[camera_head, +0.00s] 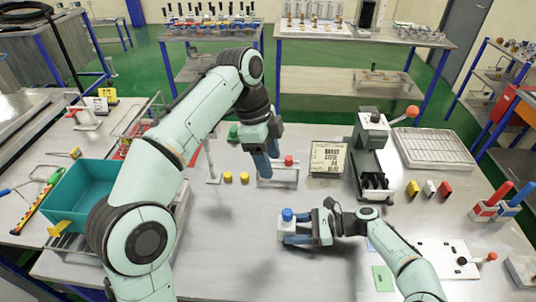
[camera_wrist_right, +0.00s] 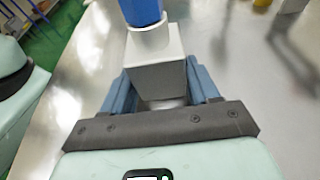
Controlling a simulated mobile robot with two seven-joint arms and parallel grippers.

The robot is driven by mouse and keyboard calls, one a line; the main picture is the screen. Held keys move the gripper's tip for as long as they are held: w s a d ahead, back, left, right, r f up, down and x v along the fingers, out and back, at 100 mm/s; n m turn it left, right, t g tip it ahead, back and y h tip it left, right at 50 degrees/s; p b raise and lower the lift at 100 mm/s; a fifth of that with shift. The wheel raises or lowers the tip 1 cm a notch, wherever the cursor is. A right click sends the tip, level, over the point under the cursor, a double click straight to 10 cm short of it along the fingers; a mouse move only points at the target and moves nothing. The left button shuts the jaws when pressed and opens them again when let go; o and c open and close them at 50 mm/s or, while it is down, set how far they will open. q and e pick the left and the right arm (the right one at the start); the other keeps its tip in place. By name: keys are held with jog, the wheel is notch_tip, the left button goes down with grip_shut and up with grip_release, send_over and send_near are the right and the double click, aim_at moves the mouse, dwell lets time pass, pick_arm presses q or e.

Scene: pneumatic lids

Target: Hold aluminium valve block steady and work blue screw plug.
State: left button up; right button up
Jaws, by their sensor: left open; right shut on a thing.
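The aluminium valve block (camera_head: 286,229) is a small pale block upright on the table, with the blue screw plug (camera_head: 287,214) on top of it. My right gripper (camera_head: 290,230) comes from the right and is shut on the block, one finger on each side. In the right wrist view the block (camera_wrist_right: 158,72) sits between the blue fingers, and the plug (camera_wrist_right: 141,12) rises from a pale collar, cut by the top edge. My left gripper (camera_head: 267,166) is open, pointing down, above and behind the block, apart from the plug. Its finger gap is hard to see.
A clear stand with a red knob (camera_head: 289,160) is close by my left gripper. Yellow caps (camera_head: 228,177) stand left of it. A teal bin (camera_head: 80,195) is at left. The table left of the block is clear.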

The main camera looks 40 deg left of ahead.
jog(key=shift+f, duration=0.15)
jog(key=o, duration=1.1)
